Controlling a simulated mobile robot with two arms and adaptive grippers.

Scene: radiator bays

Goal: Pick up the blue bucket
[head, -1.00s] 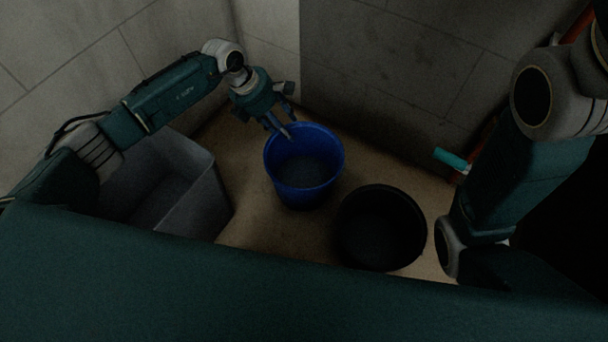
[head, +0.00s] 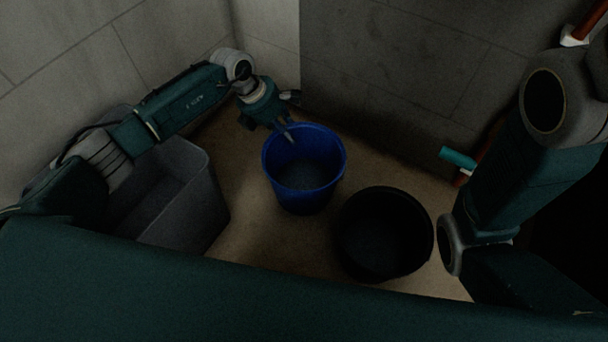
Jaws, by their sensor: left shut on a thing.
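The blue bucket (head: 305,200) stands upright in the middle of the head view, open at the top, its inside empty as far as I see. My left gripper (head: 287,135) reaches in from the upper left and is shut on the bucket's rim at its far left side. One finger shows at the inner side of the wall; the other is hidden. I cannot tell whether the bucket's base touches the floor. My right arm is at the right edge, and its gripper is not in view.
A black bucket (head: 385,275) stands close at the lower right of the blue one. A grey bin (head: 205,205) is at the left under my left arm. Walls close in behind. A teal-handled pipe valve (head: 457,157) is at the right. Some brown floor (head: 245,215) is bare.

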